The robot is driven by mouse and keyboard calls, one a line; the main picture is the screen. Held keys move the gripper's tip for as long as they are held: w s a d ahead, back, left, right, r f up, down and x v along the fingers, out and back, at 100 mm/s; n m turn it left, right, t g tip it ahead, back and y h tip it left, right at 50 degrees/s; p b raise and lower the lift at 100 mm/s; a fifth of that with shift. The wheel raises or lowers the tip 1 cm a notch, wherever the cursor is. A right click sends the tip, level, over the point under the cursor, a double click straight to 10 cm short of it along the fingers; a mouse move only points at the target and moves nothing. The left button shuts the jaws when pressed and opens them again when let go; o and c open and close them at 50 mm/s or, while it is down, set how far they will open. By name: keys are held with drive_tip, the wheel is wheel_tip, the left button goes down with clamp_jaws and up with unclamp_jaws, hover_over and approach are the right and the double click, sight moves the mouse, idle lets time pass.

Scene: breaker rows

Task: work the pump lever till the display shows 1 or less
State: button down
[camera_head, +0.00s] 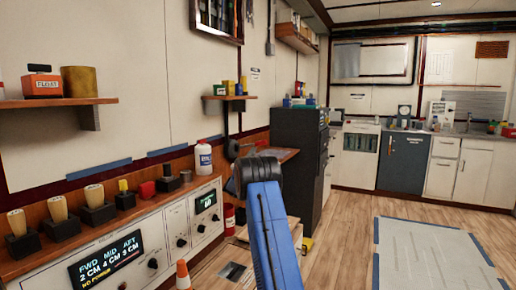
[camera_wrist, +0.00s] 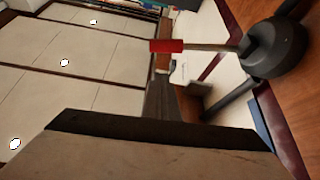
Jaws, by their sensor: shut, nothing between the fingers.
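In the wrist view, the pump lever (camera_wrist: 208,47) is a thin rod with a red grip at its left end and a round black base (camera_wrist: 275,48) at its right. My gripper (camera_wrist: 162,82) is shut and empty. It appears below the red grip in that picture, with a visible gap. In the head view, the display (camera_head: 107,262) reads FWD 2 CM, MID 4 CM, AFT 3 CM, with NO POWER below. A smaller display (camera_head: 206,201) seems to read 60. My blue arm hides my gripper there, and I cannot clearly make out the lever.
Wooden-handled levers (camera_head: 60,210) and a red knob (camera_head: 147,190) line the left console top. A white bottle (camera_head: 204,157) stands farther along it. The floor at right is open around a grey mat (camera_head: 430,255).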

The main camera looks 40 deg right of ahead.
sight(260, 142)
wheel_tip(260, 142, up, 3)
drive_tip(key=n+t+y, duration=0.1)
drive_tip(key=n, duration=0.2)
drive_tip(key=shift+a+t, duration=0.1)
drive_tip(key=shift+t, duration=0.3)
drive_tip(key=x, duration=1)
drive_tip(key=shift+s+d+f, duration=0.15)
drive_tip(key=shift+d+f, duration=0.05)
drive_tip(key=shift+f, duration=0.45)
drive_tip(key=shift+s+d+f, duration=0.1)
drive_tip(key=shift+d+f, duration=0.1)
drive_tip(key=shift+f, duration=0.5)
drive_tip(key=shift+s+d+f, duration=0.15)
drive_tip(key=shift+d+f, duration=0.05)
drive_tip(key=shift+f, duration=0.45)
